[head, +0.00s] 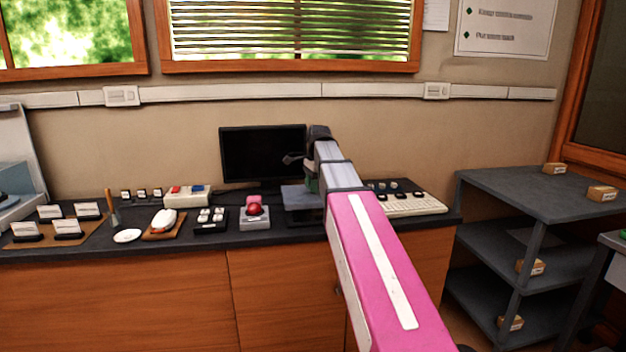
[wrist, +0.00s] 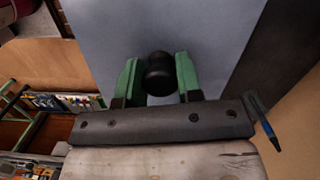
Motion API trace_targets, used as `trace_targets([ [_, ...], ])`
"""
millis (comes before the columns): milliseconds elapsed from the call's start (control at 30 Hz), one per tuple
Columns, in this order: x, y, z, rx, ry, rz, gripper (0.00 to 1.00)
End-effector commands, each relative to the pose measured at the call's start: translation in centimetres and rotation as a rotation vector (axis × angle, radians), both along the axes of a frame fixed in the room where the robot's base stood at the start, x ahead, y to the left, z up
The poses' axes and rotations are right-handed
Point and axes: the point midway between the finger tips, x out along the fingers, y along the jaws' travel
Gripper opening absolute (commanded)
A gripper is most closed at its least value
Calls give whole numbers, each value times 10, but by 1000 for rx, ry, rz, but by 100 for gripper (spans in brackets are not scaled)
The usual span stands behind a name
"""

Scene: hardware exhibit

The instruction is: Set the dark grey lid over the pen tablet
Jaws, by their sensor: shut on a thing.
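My gripper (wrist: 160,78) is shut on the black knob (wrist: 159,72) of the dark grey lid, with a green finger on each side. The lid (wrist: 205,35) is a broad flat panel that fills much of the wrist view. In the head view my gripper (head: 312,184) is partly hidden by my arm, and the lid (head: 297,199) shows to its left, over the counter in front of the monitor. I cannot make out the pen tablet; the lid and my arm cover that area. A blue pen (wrist: 264,122) shows at the right of the wrist view.
A monitor (head: 262,153) stands behind the lid. A red-button box (head: 255,214) is on the left and a pale keyboard (head: 410,205) on the right. Several other exhibits crowd the counter's left side. A grey shelf unit (head: 540,195) stands right of the counter.

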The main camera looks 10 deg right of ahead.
Motion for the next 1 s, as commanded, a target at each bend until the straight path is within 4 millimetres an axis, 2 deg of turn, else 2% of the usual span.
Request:
trace_targets([
  [533, 0, 0, -44, 0, 0, 0, 5],
  [1000, 0, 0, -51, 0, -1, 0, 5],
])
